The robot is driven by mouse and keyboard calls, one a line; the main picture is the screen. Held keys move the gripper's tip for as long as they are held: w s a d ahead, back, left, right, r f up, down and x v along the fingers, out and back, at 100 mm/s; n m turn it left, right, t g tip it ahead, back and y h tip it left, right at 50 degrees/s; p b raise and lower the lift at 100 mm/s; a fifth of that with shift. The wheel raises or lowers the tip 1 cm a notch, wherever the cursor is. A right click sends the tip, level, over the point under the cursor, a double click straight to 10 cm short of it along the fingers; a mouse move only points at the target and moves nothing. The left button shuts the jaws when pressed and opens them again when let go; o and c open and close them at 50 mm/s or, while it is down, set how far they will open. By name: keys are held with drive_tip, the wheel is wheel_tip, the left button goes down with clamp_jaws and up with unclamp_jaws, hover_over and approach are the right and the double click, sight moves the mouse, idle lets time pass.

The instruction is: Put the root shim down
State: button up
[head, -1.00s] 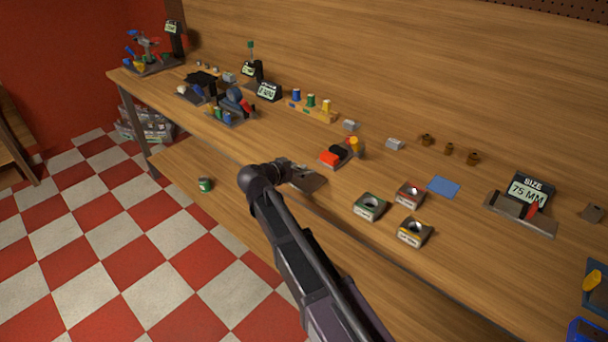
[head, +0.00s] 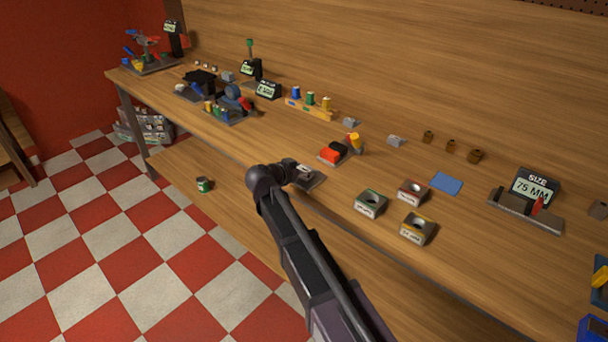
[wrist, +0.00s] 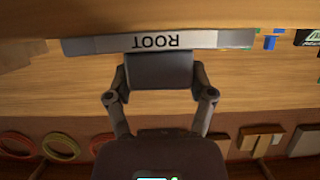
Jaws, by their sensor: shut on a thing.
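The root shim (wrist: 230,40) is a grey bar with a lighter middle marked ROOT, upside down in the wrist view. It lies across the fingertips of my gripper (wrist: 160,68), and my gripper is shut on it. In the head view my gripper (head: 292,172) is at the bench's front edge, left of the small labelled boxes. A flat dark grey piece (head: 314,182) shows at its tip; I cannot tell whether this is the shim. Contact between shim and bench cannot be told.
Three labelled boxes, green (head: 370,204), red (head: 413,192) and yellow (head: 417,228), stand right of my gripper. A blue square (head: 446,183) and a 75 MM size gauge (head: 527,207) are farther right.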

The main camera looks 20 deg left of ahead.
drive_tip(key=shift+f, duration=0.25)
drive_tip(key=o, duration=1.1)
drive_tip(key=shift+r, duration=0.1)
drive_tip(key=shift+c, duration=0.2)
drive_tip(key=shift+s, duration=0.1)
drive_tip(key=p+v, duration=0.4)
drive_tip(key=v, duration=0.9)
drive_tip(key=shift+s+p, duration=0.3)
drive_tip(key=shift+p, duration=0.1)
drive_tip(key=shift+a, duration=0.15)
